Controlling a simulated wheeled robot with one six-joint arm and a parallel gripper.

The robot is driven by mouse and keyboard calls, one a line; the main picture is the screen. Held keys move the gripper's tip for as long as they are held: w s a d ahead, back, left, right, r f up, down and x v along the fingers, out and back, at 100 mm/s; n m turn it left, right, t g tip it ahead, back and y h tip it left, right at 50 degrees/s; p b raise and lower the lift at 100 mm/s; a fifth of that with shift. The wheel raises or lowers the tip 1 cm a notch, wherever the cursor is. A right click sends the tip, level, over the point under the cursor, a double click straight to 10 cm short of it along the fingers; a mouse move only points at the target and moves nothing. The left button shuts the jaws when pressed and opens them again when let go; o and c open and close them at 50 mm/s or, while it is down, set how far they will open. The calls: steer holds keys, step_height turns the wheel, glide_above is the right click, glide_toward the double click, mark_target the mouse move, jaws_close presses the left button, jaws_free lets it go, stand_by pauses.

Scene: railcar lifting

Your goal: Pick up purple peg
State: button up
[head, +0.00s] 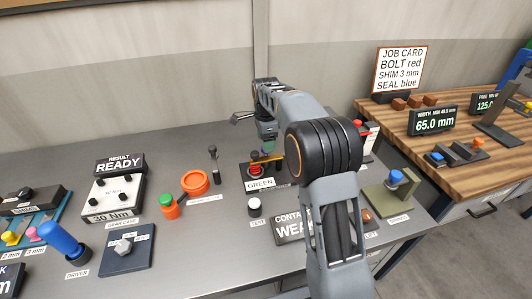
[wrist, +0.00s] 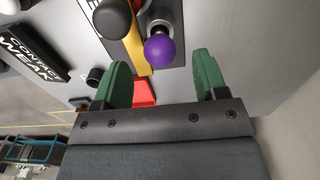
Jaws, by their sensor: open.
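The purple peg shows in the wrist view as a round, shiny purple head (wrist: 160,48) on a dark panel, beside a yellow strip (wrist: 132,45). The peg's head lies just beyond the fingertips, nearer the left finger in the picture. In the head view my gripper (head: 267,132) is above the back of the grey bench, partly behind my arm. I cannot make out the purple peg there.
A black knob (wrist: 113,18) stands close left of the peg, and a red part (wrist: 144,93) shows between the fingers. In the head view, a panel labelled GREEN (head: 260,184) lies below my gripper. A black lever (head: 213,160) and an orange ring (head: 194,183) stand left.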

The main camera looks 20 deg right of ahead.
mark_target(266, 155)
steer(key=shift+f, duration=1.5)
steer(key=shift+c, duration=0.5)
steer(key=c, duration=1)
steer(key=shift+o, duration=0.2)
